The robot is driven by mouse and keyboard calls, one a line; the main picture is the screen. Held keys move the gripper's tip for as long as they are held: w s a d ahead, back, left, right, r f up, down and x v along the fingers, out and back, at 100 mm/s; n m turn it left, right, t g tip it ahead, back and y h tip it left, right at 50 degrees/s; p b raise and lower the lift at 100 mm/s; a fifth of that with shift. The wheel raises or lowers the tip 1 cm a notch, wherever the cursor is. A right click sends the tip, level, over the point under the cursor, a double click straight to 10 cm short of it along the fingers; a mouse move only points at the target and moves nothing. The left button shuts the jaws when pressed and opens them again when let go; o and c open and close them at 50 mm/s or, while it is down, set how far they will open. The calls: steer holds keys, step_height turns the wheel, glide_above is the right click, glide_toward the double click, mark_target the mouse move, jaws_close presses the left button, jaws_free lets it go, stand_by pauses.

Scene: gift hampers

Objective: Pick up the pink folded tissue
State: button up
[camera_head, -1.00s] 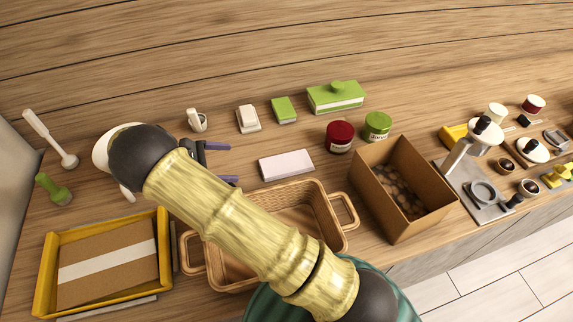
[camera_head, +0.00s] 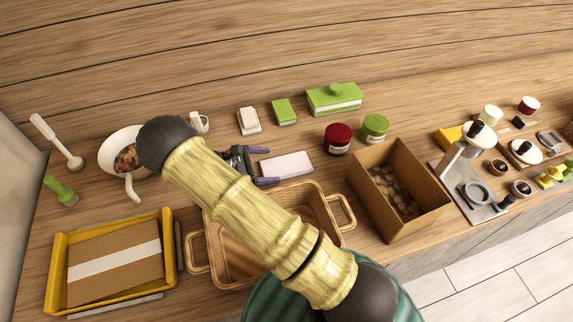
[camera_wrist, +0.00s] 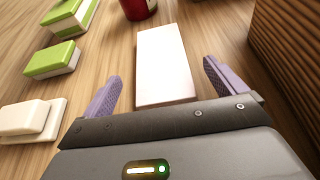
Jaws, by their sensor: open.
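The pink folded tissue (camera_head: 287,166) is a flat pale pink block lying on the wooden table, just behind the basket. In the wrist view the tissue (camera_wrist: 166,62) lies lengthwise ahead, its near end between the tips of my gripper. My gripper (camera_head: 262,166) is open, with purple fingers at the left end of the tissue. In the wrist view one finger of my gripper (camera_wrist: 163,88) is on each side of the tissue, with gaps between. Nothing is held. My arm hides part of the basket.
A wicker basket (camera_head: 335,226) stands in front of the tissue. A cardboard box (camera_head: 420,207) is to the right. A red jar (camera_head: 338,138) and green jar (camera_head: 374,128) stand behind right. White (camera_head: 249,121) and green (camera_head: 284,111) blocks lie behind. A white pot (camera_head: 112,150) is left.

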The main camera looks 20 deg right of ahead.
mark_target(283, 165)
steer(key=shift+d, duration=0.1)
steer(key=shift+d+p, duration=0.35)
steer(key=shift+p, duration=0.05)
steer(key=p+x, duration=0.1)
steer(key=x, duration=0.2)
steer(key=shift+d+f+p, duration=0.1)
steer(key=shift+d+p, duration=0.15)
steer(key=shift+p, duration=0.15)
steer(key=shift+d+f, duration=0.3)
steer(key=c, duration=1)
steer(key=shift+c, duration=0.2)
steer(key=shift+r, duration=0.1)
